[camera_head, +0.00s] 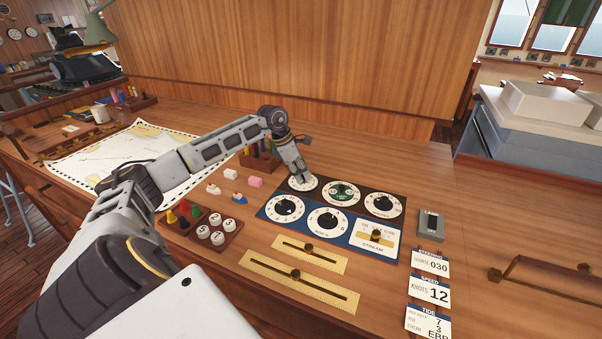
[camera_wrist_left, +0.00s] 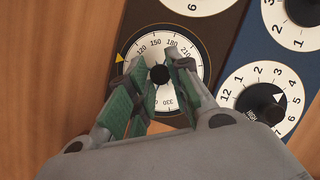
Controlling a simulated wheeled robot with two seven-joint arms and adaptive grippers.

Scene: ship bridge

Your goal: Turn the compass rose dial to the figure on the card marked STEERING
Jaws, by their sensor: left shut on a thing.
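The compass rose dial (camera_head: 293,184) is the white, numbered dial at the far left corner of the dark panel. In the left wrist view its face (camera_wrist_left: 157,46) shows 120, 150, 180 and 210 along the upper side, with a yellow triangle (camera_wrist_left: 120,58) at its left rim. The figures nearest the triangle are partly hidden by a finger. My left gripper (camera_head: 303,179) reaches down onto the dial. Its green-padded fingers (camera_wrist_left: 158,80) are shut on the black centre knob (camera_wrist_left: 159,74). The STEERING card (camera_head: 431,263) reads COURSE 030. My right gripper is not in view.
Other dials (camera_head: 383,205) sit close by on the dark and blue panels. A STREAM slider (camera_head: 375,238), brass sliders (camera_head: 300,280) and SPEED (camera_head: 429,291) and TIDE (camera_head: 428,321) cards lie nearer. A chart (camera_head: 125,160) and small coloured pieces (camera_head: 255,181) are left.

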